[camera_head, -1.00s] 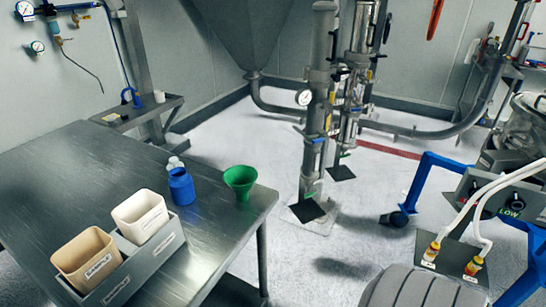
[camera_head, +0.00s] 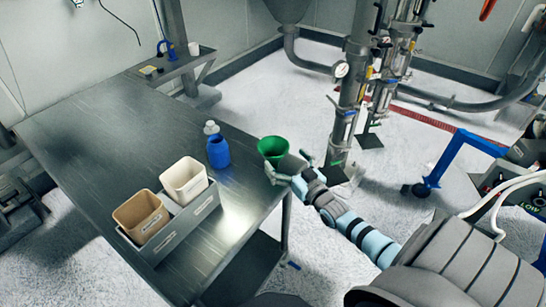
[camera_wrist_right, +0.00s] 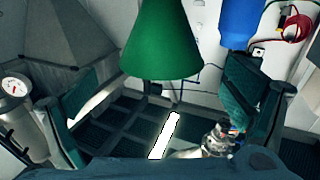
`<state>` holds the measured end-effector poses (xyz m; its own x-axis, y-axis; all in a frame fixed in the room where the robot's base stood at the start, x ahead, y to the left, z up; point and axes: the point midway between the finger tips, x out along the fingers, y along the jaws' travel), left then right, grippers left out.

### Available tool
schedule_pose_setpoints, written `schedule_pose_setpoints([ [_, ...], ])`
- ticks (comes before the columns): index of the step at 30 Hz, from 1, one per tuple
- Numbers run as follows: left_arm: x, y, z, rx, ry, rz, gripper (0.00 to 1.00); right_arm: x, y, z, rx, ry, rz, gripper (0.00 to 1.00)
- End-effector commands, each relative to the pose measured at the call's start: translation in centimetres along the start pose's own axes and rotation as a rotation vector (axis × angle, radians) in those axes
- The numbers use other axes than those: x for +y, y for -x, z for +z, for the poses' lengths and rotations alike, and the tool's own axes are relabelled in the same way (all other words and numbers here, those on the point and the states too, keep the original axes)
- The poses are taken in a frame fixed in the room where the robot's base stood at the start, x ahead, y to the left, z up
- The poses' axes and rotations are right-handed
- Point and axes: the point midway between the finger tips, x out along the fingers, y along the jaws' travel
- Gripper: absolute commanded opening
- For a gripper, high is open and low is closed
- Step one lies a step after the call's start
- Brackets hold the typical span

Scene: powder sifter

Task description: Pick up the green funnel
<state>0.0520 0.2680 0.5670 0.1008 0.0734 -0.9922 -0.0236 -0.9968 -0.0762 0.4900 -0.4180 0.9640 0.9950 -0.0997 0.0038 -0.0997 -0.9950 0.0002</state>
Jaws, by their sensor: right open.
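The green funnel (camera_head: 272,147) stands near the right edge of the steel table, wide mouth up. My right gripper (camera_head: 288,167) is at the table edge just in front of the funnel, coming from the lower right. Its fingers are spread and nothing is held. In the right wrist view the funnel (camera_wrist_right: 162,45) appears upside down, between and beyond the two open fingers (camera_wrist_right: 165,100). I cannot tell whether a finger touches it. The funnel's lower part is partly hidden by the gripper in the head view. My left gripper is not in view.
A blue bottle (camera_head: 218,152) stands left of the funnel and also shows in the right wrist view (camera_wrist_right: 240,22). A grey tray (camera_head: 207,207) holds a white bin (camera_head: 186,180) and a tan bin (camera_head: 141,217). Vertical pipes (camera_head: 352,90) stand beyond the table.

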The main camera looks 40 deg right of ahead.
Motion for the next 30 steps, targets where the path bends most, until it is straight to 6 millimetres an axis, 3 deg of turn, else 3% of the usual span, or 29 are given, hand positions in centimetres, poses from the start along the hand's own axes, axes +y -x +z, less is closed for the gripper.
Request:
schedule_pose_setpoints([
  [1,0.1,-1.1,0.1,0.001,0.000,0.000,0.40,0.0,-0.8,0.6,0.002,-0.001,0.000,0.95],
  [12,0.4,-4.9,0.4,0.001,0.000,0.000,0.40,-0.2,-6.5,0.8,-0.002,0.001,-0.001,0.95],
  [20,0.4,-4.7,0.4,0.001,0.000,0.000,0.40,-0.2,-6.9,0.4,-0.005,-0.001,0.000,0.95],
  [27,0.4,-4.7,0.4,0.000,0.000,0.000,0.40,-0.2,-6.9,0.4,-0.005,-0.001,-0.001,0.57],
  [30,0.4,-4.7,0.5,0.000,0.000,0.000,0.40,-0.2,-6.9,0.4,-0.004,0.000,-0.001,0.46],
])
